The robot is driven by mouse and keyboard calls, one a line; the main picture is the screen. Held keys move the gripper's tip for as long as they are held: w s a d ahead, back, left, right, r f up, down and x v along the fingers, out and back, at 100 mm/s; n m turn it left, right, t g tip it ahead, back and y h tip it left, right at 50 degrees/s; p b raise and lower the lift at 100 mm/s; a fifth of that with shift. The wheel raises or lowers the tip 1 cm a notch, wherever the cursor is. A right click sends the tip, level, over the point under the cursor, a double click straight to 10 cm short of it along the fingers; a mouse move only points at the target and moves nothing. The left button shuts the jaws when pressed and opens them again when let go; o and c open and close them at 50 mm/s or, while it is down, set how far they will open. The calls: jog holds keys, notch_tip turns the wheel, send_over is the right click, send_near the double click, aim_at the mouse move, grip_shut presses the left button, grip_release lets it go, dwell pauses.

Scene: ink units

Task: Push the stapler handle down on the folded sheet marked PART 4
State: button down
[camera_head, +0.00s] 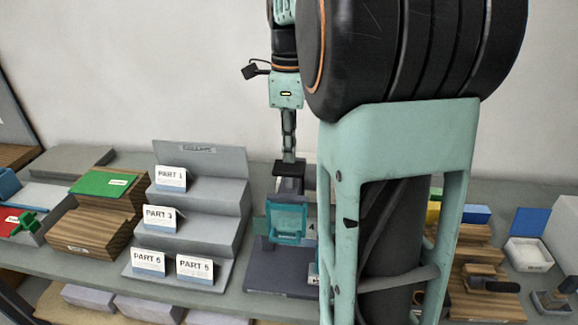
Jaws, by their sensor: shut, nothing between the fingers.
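The stapler stands in the middle of the bench, with a dark grey base (268,281), a teal see-through front piece (288,221) and a black handle (290,168) on top. My gripper (289,155) points straight down with its fingers shut and empty, its tips right at the top of the handle. I cannot tell whether they touch it. A white edge with a "4" (312,228) shows beside the teal piece, apparently the folded PART 4 sheet. My own arm hides most of it and the stapler's right side.
Left of the stapler, a grey stepped rack (196,210) holds folded cards PART 1 (171,179), PART 3 (160,218), PART 6 (148,262) and PART 5 (194,269). Wooden blocks with a green sheet (103,184) stand further left. A white tray (529,255) is at right.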

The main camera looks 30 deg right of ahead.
aim_at(289, 166)
jog(key=shift+f, duration=0.15)
jog(key=shift+f+b, duration=0.8)
jog(key=shift+f, duration=0.95)
notch_tip(289, 166, up, 10)
jog(key=p, duration=0.8)
jog(key=shift+f, duration=0.3)
